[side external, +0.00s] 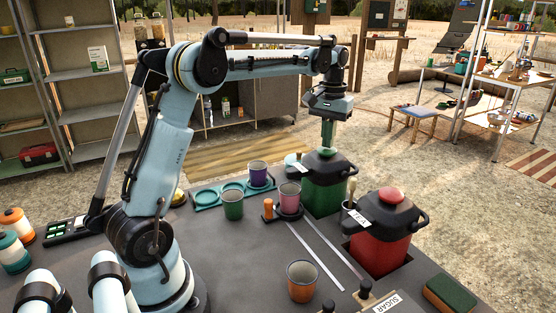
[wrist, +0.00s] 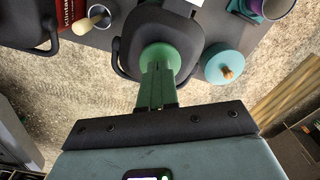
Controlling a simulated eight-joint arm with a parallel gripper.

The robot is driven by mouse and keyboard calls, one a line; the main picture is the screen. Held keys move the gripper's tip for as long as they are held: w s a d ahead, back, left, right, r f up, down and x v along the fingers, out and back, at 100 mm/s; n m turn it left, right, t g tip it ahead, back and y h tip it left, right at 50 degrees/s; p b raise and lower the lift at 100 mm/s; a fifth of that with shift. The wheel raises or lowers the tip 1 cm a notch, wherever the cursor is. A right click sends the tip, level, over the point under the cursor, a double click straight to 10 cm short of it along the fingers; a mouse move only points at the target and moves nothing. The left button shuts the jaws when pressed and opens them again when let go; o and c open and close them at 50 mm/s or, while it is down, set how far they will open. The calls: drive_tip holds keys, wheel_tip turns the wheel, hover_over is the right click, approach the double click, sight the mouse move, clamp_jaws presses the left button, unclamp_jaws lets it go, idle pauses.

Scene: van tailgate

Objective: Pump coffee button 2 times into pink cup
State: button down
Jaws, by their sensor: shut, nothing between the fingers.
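A green dispenser (side external: 322,190) with a black lid stands on the dark table; its coffee marking cannot be read. Its round green button (wrist: 160,56) is on top of the lid. My gripper (side external: 327,146) points straight down over that button, its green fingers shut and empty. In the wrist view the fingertips overlap the button; I cannot tell whether they touch or press it. The pink cup (side external: 289,194) stands upright on a dark round holder in front of the green dispenser. The inside of the cup is too small to judge.
A red dispenser (side external: 379,240) with a tea label stands to the right. A brown cup (side external: 301,281) is nearer the front. A teal lidded pot (wrist: 224,64) sits beside the green dispenser.

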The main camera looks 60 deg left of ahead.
drive_tip(key=shift+f, duration=1)
drive_tip(key=shift+r, duration=1.6)
drive_tip(key=shift+r, duration=2)
drive_tip(key=shift+d, duration=0.1)
